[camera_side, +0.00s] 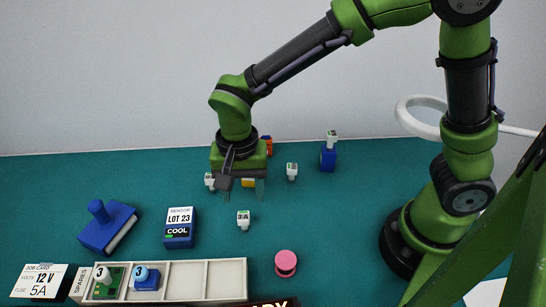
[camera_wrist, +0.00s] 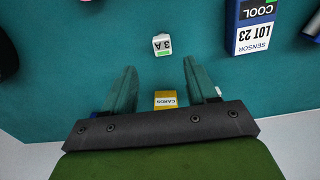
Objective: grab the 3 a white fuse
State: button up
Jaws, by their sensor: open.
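The white fuse marked 3 A (camera_side: 243,220) stands on the green-blue mat, in front of my gripper in the side view. In the wrist view the white fuse (camera_wrist: 162,45) shows just beyond the fingertips, between their lines. My gripper (camera_side: 241,188) is open and points down, above the mat behind the fuse. In the wrist view my gripper (camera_wrist: 159,64) has its two fingers wide apart, with nothing held between them. The fuse is apart from both fingers.
A yellow labelled block (camera_wrist: 165,100) lies under my gripper. Other white fuses stand at its left (camera_side: 210,181) and right (camera_side: 292,170). A blue block (camera_side: 328,158) is farther right. A sensor box (camera_side: 179,232), blue stamp (camera_side: 108,228), pink disc (camera_side: 286,263) and spares tray (camera_side: 246,278) lie nearer.

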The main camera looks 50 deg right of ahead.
aim_at(243, 215)
jog(key=f, duration=0.8)
jog(key=shift+a+f, duration=0.25)
jog(key=shift+a, duration=0.05)
jog(key=c, duration=1)
